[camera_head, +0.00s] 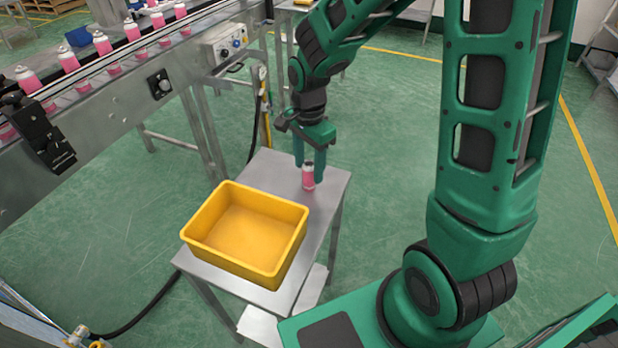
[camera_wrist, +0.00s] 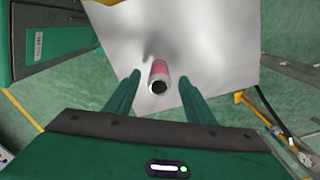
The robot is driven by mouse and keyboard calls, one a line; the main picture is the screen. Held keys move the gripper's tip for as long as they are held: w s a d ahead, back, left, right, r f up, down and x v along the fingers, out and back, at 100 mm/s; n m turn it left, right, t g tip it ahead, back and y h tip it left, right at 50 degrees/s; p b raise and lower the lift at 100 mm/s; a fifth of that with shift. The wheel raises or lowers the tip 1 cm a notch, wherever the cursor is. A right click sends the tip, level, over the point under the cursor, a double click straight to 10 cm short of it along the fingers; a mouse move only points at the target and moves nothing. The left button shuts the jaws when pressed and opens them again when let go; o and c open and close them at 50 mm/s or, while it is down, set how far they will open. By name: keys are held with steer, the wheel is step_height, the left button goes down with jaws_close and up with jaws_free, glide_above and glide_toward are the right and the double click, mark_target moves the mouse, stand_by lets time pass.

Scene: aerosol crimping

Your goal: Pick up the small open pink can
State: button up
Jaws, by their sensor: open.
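The small open pink can (camera_head: 308,178) stands upright near the back right of a small metal table (camera_head: 328,181). In the wrist view the pink can (camera_wrist: 159,72) shows its dark open top and silver rim. My gripper (camera_head: 309,175) points down over the table, with its green fingers on either side of the can. In the wrist view my gripper (camera_wrist: 160,76) is open, and gaps show between the can and both fingers. The can is not gripped.
A yellow bin (camera_head: 272,275) stands on the same table, in front and left of the can. A conveyor (camera_head: 190,60) with several pink cans runs along the upper left. A control box (camera_head: 226,45) is on its side. Green floor (camera_head: 385,150) is clear right of the table.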

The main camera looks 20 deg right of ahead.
jaws_close()
steer(key=shift+r, duration=0.15)
